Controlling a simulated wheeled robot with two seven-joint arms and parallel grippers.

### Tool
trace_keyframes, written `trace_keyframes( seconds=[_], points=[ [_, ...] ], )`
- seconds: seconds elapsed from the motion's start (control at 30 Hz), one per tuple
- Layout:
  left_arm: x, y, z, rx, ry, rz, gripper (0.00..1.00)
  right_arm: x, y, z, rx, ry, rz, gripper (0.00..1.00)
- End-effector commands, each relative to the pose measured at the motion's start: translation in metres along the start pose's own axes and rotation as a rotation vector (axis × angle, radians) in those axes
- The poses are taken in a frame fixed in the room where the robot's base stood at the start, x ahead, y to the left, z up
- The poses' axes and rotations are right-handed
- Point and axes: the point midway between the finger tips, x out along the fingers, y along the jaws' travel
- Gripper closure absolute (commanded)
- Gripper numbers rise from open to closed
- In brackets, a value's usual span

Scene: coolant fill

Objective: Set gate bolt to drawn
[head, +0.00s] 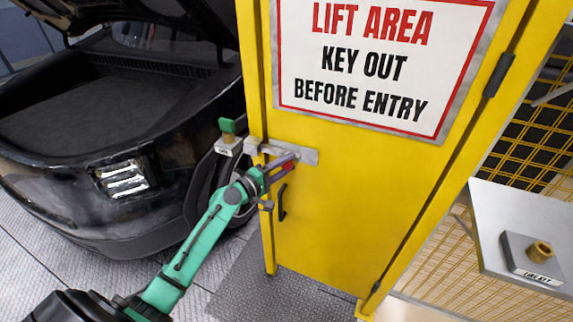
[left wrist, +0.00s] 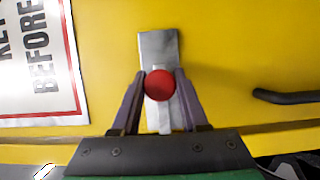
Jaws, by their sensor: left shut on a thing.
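The yellow gate (head: 345,190) stands upright in the head view. Its bolt is a grey metal bar on a plate (head: 308,156) near the gate's left edge, with a red knob (head: 287,166). My left gripper (head: 283,168) is at the bolt, its fingers on either side of the knob. In the left wrist view the round red knob (left wrist: 160,85) sits between the two purple-grey fingers of the left gripper (left wrist: 160,92), in front of the grey plate (left wrist: 158,46). The fingers hide part of the bolt in the head view. My right gripper is not in view.
A black handle (head: 282,202) is on the gate just below the bolt. A sign (head: 370,70) is above. A black car (head: 110,130) with raised hood stands left of the gate. A grey shelf (head: 525,225) with a brass fitting is at the right.

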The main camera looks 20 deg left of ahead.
Motion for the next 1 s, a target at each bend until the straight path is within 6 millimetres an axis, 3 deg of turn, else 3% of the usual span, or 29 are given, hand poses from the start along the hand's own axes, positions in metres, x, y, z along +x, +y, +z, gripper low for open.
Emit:
trace_keyframes(
  seconds=[0.27, 0.6, 0.9, 0.93, 1.0],
  points=[
    [0.001, 0.0, 0.002, -0.001, 0.0, -0.001, 1.0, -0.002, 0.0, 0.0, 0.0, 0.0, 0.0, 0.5],
    [0.02, 0.001, 0.048, -0.002, -0.001, -0.002, 1.0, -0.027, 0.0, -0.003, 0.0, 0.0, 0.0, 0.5],
    [0.021, -0.001, 0.052, -0.002, -0.004, -0.002, 1.0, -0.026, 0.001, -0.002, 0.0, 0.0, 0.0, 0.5],
    [0.021, -0.001, 0.052, -0.002, -0.004, -0.002, 0.45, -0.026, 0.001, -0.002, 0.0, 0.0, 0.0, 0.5],
    [0.021, -0.001, 0.051, -0.002, -0.003, -0.002, 0.27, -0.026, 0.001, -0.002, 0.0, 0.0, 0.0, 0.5]
  ],
)
